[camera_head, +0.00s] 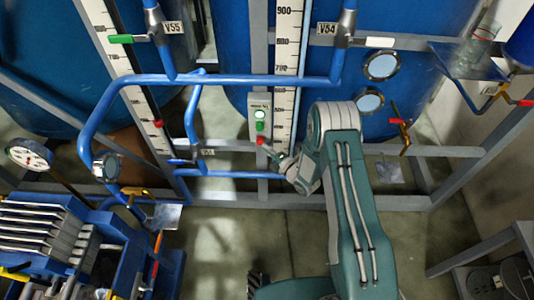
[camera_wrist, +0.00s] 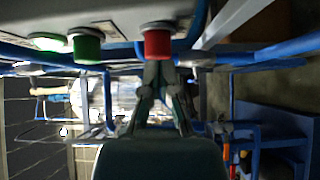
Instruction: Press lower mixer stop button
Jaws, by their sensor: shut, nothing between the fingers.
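A small grey control box (camera_head: 258,103) is fixed to the frame beside a white scale. It carries a lit green lamp or button (camera_head: 259,114), a green button (camera_head: 260,126) and a red button (camera_head: 261,140) at its lower end. In the wrist view the red button (camera_wrist: 157,40) stands out from the panel, with the green button (camera_wrist: 86,46) to its left. My gripper (camera_head: 268,147) is shut and empty. In the wrist view its fingertips (camera_wrist: 160,66) are right at the face of the red button. I cannot tell whether they touch it.
Blue pipes (camera_head: 240,80) run across above and left of the box, with valves V55 (camera_head: 173,27) and V54 (camera_head: 327,29). Large blue tanks (camera_head: 230,40) stand behind. A red-handled valve (camera_head: 401,122) is to the right. Open floor (camera_head: 215,245) lies below the box.

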